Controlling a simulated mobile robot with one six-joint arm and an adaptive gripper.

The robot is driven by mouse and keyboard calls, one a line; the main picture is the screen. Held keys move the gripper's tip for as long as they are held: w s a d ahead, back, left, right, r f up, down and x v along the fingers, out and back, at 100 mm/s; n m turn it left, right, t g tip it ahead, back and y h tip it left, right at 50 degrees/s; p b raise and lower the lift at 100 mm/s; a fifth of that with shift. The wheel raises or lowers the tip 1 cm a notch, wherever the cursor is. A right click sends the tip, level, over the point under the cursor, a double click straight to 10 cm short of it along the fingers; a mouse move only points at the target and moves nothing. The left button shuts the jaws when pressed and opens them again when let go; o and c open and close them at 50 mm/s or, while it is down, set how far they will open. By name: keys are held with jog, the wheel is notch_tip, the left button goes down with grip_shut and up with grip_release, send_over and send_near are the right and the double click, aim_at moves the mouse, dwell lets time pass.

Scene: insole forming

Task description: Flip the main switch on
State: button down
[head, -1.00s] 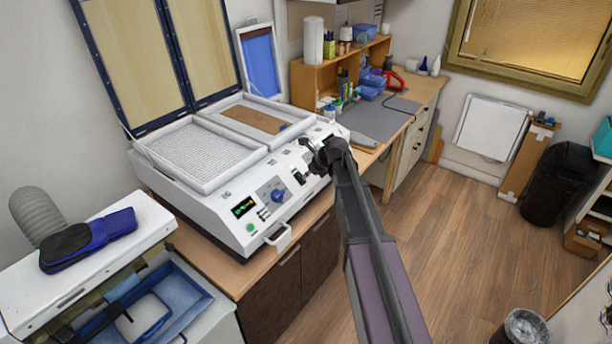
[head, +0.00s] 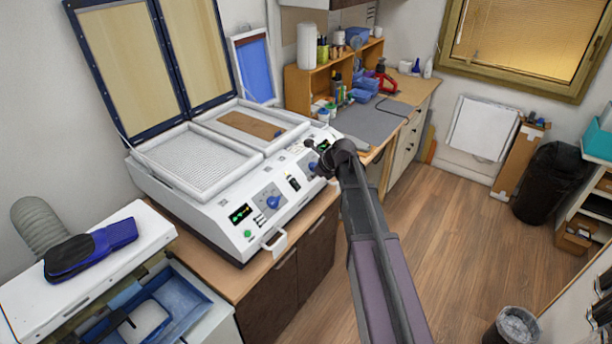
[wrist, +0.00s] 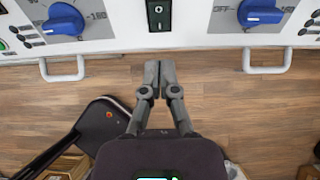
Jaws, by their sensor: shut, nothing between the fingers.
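The main switch (head: 293,183) is a small dark rocker in the middle of the white machine's front panel. In the wrist view the switch (wrist: 158,15) shows at the top centre, with a light mark on its upper part. My gripper (wrist: 159,69) is shut and empty. Its fingertips point at the panel, just below the switch in the picture and apart from it. In the head view my gripper (head: 312,146) is at the panel's right half, seen mostly from behind, and its fingers are hard to make out.
Blue dials sit on either side of the switch, left (wrist: 63,19) and right (wrist: 262,12). White handles, left (wrist: 62,68) and right (wrist: 267,60), stick out below the panel. A grey mat (head: 366,124) lies on the desk behind.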

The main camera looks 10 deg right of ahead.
jog(key=s+d+f+p+v, duration=0.1)
jog(key=p+v, duration=0.3)
jog(key=v, duration=0.3)
jog(key=shift+s+r+p, duration=0.2)
jog(key=shift+r+p, duration=0.1)
jog(key=shift+p, duration=0.05)
jog(key=shift+d, duration=0.1)
jog(key=s+a+f+n+g+h+b, duration=0.2)
jog(key=s+a+f+n+b, duration=0.1)
jog(key=s+f+n+b, duration=0.6)
jog(key=s+a+f+n+g+h+b, duration=0.3)
jog(key=s+f+n+b, duration=0.6)
jog(key=s+f+n, duration=0.4)
jog(key=s+n, duration=0.1)
jog(key=n, duration=0.4)
jog(key=shift+s+a, duration=0.2)
jog(key=shift+s, duration=0.05)
jog(key=shift+w, duration=0.1)
dwell(1.6)
